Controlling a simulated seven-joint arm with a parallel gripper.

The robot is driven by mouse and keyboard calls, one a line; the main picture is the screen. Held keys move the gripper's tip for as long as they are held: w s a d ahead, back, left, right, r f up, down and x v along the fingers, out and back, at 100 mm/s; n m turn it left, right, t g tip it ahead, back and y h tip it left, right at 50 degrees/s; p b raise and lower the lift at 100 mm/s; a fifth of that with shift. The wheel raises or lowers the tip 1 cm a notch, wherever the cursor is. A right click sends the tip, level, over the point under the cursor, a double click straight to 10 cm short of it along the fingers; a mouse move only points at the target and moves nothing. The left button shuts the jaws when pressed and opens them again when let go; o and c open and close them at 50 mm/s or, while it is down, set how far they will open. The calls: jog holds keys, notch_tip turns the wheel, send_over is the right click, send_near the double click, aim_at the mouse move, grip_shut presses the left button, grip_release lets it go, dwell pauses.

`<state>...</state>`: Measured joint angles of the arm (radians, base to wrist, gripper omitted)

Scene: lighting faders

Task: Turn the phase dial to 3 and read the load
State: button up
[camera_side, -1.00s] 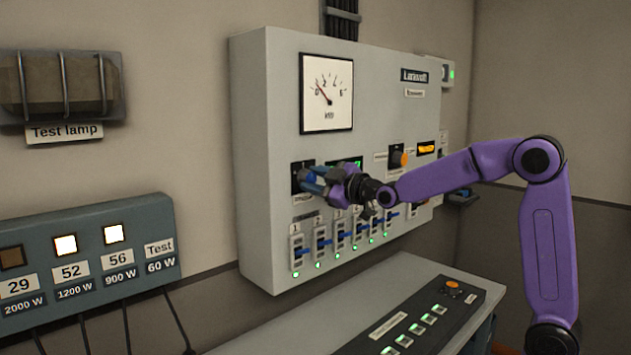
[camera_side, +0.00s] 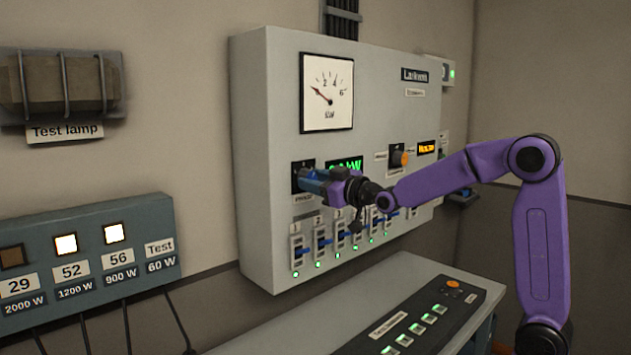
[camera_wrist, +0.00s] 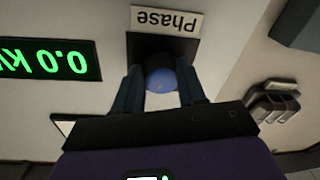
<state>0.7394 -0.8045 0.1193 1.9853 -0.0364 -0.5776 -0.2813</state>
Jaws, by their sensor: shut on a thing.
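My gripper (camera_wrist: 161,90) is shut on the knob, one finger on each side. In the side view my gripper (camera_side: 310,180) reaches the dial's dark plate (camera_side: 297,168) on the grey cabinet and hides the knob. The dial's number cannot be read. The green load display (camera_wrist: 50,60) shows 0.0 and part of kW in the wrist view; it is partly covered in the side view (camera_side: 346,165).
A needle meter (camera_side: 327,92) above reads near its low end. Below the gripper is a row of blue-lever switches (camera_side: 320,240) with green lights. An orange knob (camera_side: 399,158) and amber display (camera_side: 427,148) sit to the right. A console (camera_side: 420,320) stands in front.

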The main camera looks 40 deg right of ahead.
jog(key=m, duration=0.7)
jog(key=shift+a+f+t+h, duration=0.1)
jog(key=shift+a+t+h, duration=0.1)
jog(key=shift+t+h, duration=0.1)
dwell(0.3)
jog(key=o, duration=1.1)
jog(key=shift+c, duration=0.2)
jog(key=shift+s, duration=0.1)
jog(key=s+f, duration=0.1)
jog(key=s, duration=1)
jog(key=shift+s+d, duration=0.3)
jog(key=shift+s, duration=0.1)
jog(key=shift+a, duration=0.1)
